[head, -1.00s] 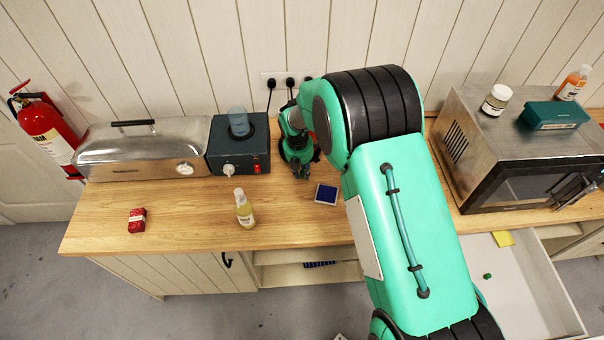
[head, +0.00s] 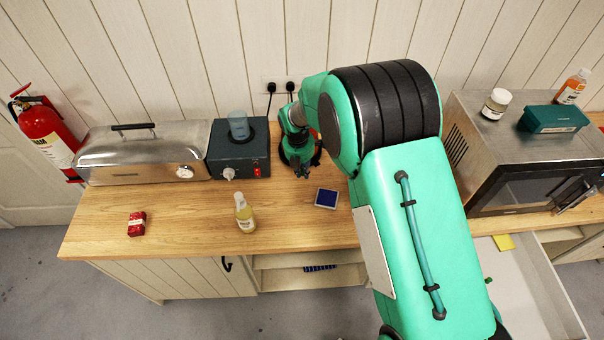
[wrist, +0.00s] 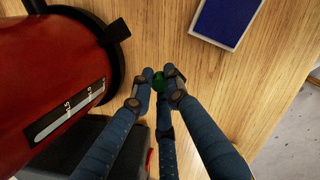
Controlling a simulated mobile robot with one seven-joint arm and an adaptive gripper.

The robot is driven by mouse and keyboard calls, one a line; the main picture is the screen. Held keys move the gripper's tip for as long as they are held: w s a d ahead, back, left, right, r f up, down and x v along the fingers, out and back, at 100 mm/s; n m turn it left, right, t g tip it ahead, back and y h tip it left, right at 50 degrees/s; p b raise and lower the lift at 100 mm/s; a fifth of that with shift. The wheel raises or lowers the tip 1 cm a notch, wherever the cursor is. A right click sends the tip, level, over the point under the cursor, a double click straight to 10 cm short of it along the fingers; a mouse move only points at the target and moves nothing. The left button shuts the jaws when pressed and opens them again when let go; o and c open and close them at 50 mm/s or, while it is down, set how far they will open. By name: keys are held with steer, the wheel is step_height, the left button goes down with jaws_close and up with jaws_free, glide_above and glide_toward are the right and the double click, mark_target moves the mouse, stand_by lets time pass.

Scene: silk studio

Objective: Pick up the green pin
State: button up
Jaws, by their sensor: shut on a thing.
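The green pin (wrist: 158,82) shows in the wrist view as a small green piece between my fingertips; most of it is hidden by the fingers. My gripper (wrist: 159,80) is shut on it, just over the wooden counter (wrist: 215,100). How far the pin is from the counter top I cannot tell. In the head view my gripper (head: 304,174) is over the counter between the dark grey device and the blue pad, and the pin cannot be made out there.
A red vessel with a scale window (wrist: 50,75) is close left of my fingers. A blue pad (head: 326,199) lies to the right. A bottle (head: 244,212) and dark grey device (head: 240,150) stand left; a microwave (head: 530,150) and open drawer (head: 520,290) are right.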

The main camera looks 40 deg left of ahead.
steer(key=s+d, duration=0.3)
steer(key=d, duration=0.1)
steer(key=s+d, duration=0.3)
steer(key=d, duration=0.1)
steer(key=s+d+r, duration=0.1)
steer(key=s+d, duration=0.2)
steer(key=d, duration=0.1)
steer(key=shift+s+d+r, duration=0.1)
